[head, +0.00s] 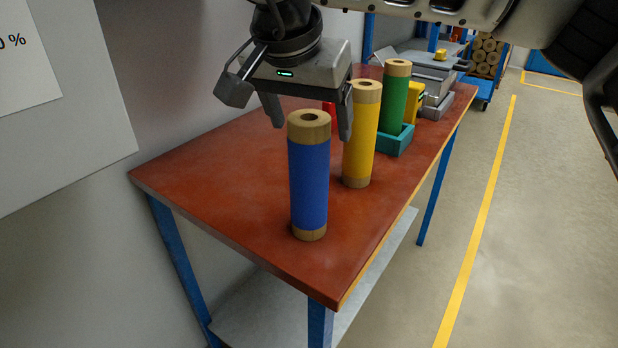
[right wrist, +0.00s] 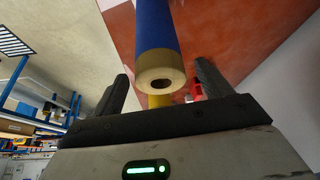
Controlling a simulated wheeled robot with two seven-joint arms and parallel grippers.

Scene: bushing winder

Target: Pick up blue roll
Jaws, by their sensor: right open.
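The blue roll (head: 309,185) stands upright near the front of the red-brown table, with a tan band at each end and a hole in its top. My right gripper (head: 310,118) is open and empty above it, with the fingertips pointing down at either side of the roll's top end. In the right wrist view the blue roll (right wrist: 158,35) shows its holed tan end between the two spread fingers of the right gripper (right wrist: 162,85). Whether a finger touches the roll cannot be told. My left gripper is not in view.
A yellow roll (head: 362,140) stands close behind the blue one. A green roll (head: 394,100) stands farther back by a teal tray (head: 396,142). A red object (head: 328,108) is partly hidden. A grey machine (head: 435,80) is at the table's far end. The table's left part is clear.

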